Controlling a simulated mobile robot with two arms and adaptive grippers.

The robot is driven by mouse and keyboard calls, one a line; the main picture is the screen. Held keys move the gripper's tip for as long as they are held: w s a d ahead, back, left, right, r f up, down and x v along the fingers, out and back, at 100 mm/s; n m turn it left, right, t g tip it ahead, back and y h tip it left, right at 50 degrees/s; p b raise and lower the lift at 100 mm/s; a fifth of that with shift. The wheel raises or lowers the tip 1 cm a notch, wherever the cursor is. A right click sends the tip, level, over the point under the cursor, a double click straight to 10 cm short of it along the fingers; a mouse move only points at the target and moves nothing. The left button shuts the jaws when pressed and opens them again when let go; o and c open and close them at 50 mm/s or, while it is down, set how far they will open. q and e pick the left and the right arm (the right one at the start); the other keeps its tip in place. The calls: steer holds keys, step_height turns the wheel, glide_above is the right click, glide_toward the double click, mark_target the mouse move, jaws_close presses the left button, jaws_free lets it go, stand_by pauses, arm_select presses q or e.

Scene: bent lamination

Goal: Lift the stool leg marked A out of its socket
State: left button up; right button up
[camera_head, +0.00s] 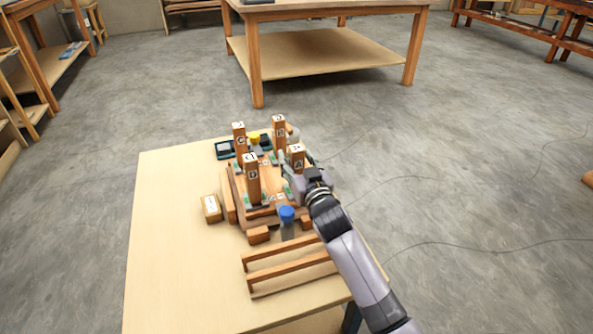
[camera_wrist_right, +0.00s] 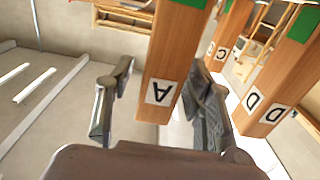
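The stool leg marked A (camera_head: 298,164) stands upright at the right of the wooden stool base on the table. Legs B (camera_head: 279,135), C (camera_head: 240,140) and D (camera_head: 252,180) stand upright at its other corners. My right gripper (camera_head: 297,170) is at leg A, coming from the front right. In the right wrist view, leg A (camera_wrist_right: 170,60) passes between the two fingers of the gripper (camera_wrist_right: 162,72). A gap shows on the left finger's side; the right finger is close to the leg or touching it. Leg A's lower end is hidden in the head view. My left gripper is not in view.
A blue-capped bottle (camera_head: 287,215) and a wooden rack (camera_head: 290,268) stand in front of the base. A labelled block (camera_head: 211,208) is at left. The table's left side (camera_head: 165,240) is clear.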

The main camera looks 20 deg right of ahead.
jaws_close()
stand_by(0.4)
steer(key=shift+r, duration=0.15)
